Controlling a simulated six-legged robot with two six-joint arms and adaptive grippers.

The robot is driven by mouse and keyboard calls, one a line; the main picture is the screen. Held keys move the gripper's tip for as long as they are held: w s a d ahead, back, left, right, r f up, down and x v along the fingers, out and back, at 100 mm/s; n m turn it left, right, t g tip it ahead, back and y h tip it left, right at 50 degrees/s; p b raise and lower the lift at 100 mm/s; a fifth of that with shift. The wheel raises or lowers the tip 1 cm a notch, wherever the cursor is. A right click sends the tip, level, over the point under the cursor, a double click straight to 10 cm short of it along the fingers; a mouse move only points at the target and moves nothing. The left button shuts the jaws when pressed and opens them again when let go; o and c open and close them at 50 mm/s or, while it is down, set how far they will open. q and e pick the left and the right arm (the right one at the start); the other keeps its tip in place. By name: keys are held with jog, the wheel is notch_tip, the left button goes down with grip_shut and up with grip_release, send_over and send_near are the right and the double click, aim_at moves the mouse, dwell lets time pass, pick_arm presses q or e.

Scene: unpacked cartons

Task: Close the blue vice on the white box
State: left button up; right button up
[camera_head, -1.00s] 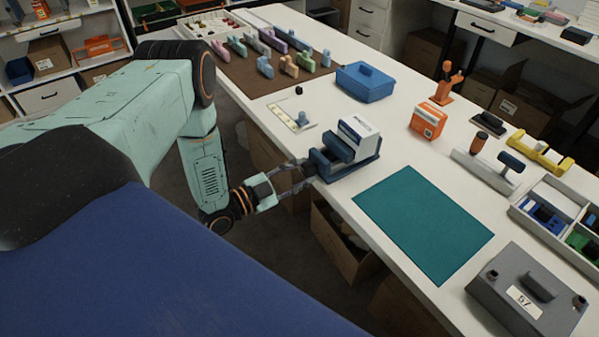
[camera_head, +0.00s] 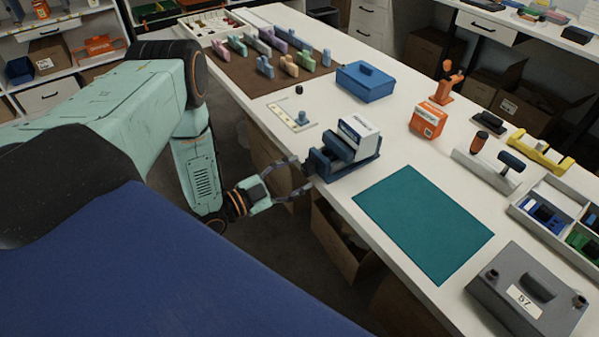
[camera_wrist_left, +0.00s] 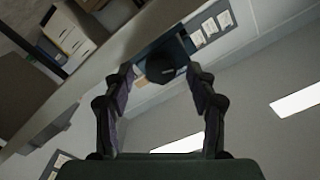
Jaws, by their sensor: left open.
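The blue vice (camera_head: 322,163) stands at the near edge of the white table. The white box (camera_head: 360,129) with dark print sits in it, behind the blue jaw block (camera_head: 340,147). I cannot tell whether that jaw touches the box. My left gripper (camera_head: 304,174) is open, its fingers spread wide at the vice's near end, beyond the table edge. In the left wrist view a dark round knob (camera_wrist_left: 164,68) of the vice shows between the open fingertips, with no visible grip on it. My right gripper is not in view.
A teal mat (camera_head: 423,222) lies right of the vice, and a grey case (camera_head: 528,290) stands at the lower right. An open carton (camera_head: 340,235) is below the edge.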

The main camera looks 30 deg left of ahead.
pick_arm(q)
jog(key=v, duration=1)
jog(key=shift+s, duration=0.3)
jog(key=s+d+f+n+g+y, duration=0.2)
jog(key=f+n+g, duration=0.2)
jog(key=f+n, duration=0.15)
jog(key=s+d+f+n+g+y, duration=0.1)
jog(key=s+f+n+g+y, duration=0.25)
jog(key=f, duration=0.35)
jog(key=s+d+n+g+b, duration=0.1)
jog(key=s+d+g, duration=0.3)
jog(key=s, duration=0.3)
jog(key=s+d+r+n+g+y+b, duration=0.1)
jog(key=s+d+n+g, duration=0.1)
jog(key=s+d+g, duration=0.3)
jog(key=shift+s+d, duration=0.5)
jog(key=shift+s, duration=0.85)
